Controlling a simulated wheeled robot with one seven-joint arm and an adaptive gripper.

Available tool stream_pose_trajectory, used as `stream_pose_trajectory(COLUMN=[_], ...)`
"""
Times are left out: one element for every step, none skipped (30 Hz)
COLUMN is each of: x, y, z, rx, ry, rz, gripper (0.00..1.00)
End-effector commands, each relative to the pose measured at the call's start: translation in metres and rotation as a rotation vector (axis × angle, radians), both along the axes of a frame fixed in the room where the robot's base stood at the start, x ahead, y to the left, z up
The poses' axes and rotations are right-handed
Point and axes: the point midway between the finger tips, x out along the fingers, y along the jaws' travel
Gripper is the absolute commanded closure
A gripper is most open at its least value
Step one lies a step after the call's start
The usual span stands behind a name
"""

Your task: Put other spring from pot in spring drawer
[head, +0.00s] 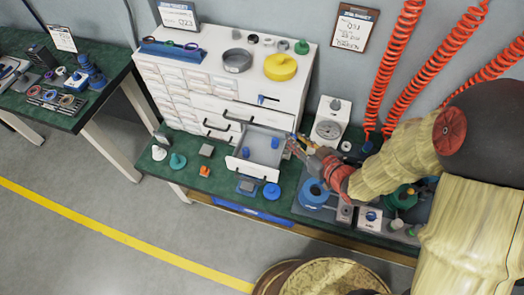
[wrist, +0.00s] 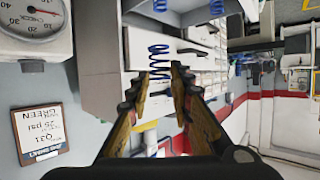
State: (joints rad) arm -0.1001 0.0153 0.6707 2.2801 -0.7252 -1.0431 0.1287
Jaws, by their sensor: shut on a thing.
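My gripper (head: 293,143) is at the right side of an open drawer (head: 258,166) in the white cabinet. In the wrist view, my gripper (wrist: 164,76) has its fingertips close together on a blue coil spring (wrist: 158,52), which sticks out past the tips. More blue coil shows in the wrist view (wrist: 217,8) near the top edge. I cannot tell which container is the pot.
The white cabinet (head: 178,95) carries a yellow round part (head: 280,67) and a grey ring (head: 237,60) on top. A blue round part (head: 271,191) and a grey block (head: 207,150) lie on the green bench. A blue ring-shaped object (head: 314,193) stands below my gripper. Red coiled hoses (head: 390,70) hang behind my arm.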

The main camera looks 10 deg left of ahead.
Motion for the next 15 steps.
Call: stream_pose_trajectory(x=[-0.012,-0.021,-0.032,-0.04,-0.049,-0.06,-0.068,-0.075,-0.085,-0.091,-0.096,-0.103,-0.107,-0.11,-0.112], y=[0.012,0.02,0.029,0.034,0.04,0.046,0.05,0.053,0.057,0.06,0.062,0.064,0.065,0.066,0.067], z=[0.0,0.0,0.0,0.001,0.0,0.0,0.0,0.0,-0.001,-0.002,-0.002,-0.002,-0.003,-0.003,-0.004], rx=[0.0,0.0,0.0,0.0,0.0,0.0,0.001,0.001,0.001,0.001,0.0,0.002,0.001,0.002,0.002], ry=[-0.003,-0.002,-0.001,0.0,0.0,0.0,0.001,0.0,0.0,0.001,0.001,0.0,0.0,0.0,0.0], rz=[0.067,0.11,0.166,0.206,0.244,0.293,0.326,0.359,0.398,0.423,0.445,0.47,0.487,0.499,0.513], gripper=[1.0,1.0,1.0,1.0,1.0,1.0,1.0,1.0,1.0,1.0,1.0,1.0,1.0,1.0,1.0])
